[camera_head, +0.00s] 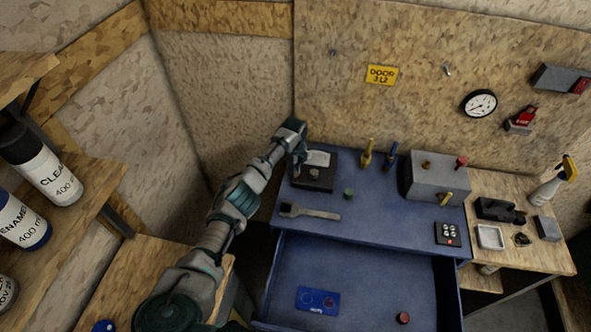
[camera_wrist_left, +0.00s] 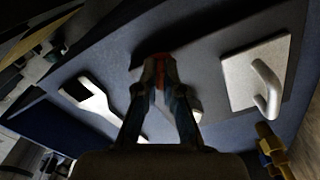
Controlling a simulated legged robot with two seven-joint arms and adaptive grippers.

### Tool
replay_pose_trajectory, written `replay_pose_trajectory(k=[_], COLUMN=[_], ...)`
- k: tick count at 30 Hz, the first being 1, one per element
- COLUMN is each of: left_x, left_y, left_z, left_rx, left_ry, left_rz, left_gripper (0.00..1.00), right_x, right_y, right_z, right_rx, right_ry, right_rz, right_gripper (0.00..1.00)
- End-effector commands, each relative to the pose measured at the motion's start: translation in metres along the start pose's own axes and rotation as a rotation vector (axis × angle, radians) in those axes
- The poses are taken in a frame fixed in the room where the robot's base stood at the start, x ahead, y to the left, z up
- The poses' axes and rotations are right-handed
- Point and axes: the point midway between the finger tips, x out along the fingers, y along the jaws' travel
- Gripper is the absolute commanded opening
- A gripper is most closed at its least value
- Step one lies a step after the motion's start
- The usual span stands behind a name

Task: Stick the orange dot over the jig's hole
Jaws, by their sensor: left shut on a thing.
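My left gripper (camera_head: 301,158) reaches over the back left corner of the blue bench top. In the left wrist view its fingers (camera_wrist_left: 158,70) are closed together, with a small orange-red piece (camera_wrist_left: 158,57) showing between the tips, probably the orange dot. Below the gripper in the head view is a dark flat block (camera_head: 325,184), which looks like the jig. A small round greyish spot (camera_head: 315,173) shows on it; I cannot tell whether it is the hole. My right gripper is out of view.
A grey box (camera_head: 438,180) stands to the right. The open drawer (camera_head: 370,275) holds a blue card (camera_head: 318,301) and a dark red round piece (camera_head: 403,318).

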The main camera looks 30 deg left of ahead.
Motion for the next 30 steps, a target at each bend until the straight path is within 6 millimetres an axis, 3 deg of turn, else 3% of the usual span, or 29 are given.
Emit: replay_pose_trajectory(k=[6, 26, 30], left_x=[-0.002, 0.006, 0.006], left_y=[-0.002, -0.001, -0.001], left_z=[-0.005, -0.002, -0.002], left_rx=[0.001, 0.001, 0.000], left_ry=[-0.004, -0.002, -0.004], left_rz=[0.001, 0.001, 0.002], left_gripper=[0.00, 0.00, 0.34], right_x=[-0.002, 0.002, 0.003], right_y=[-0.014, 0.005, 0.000], right_z=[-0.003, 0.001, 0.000], right_rx=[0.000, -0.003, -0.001], right_ry=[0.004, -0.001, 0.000], right_rz=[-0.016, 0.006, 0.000], right_gripper=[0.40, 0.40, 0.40])
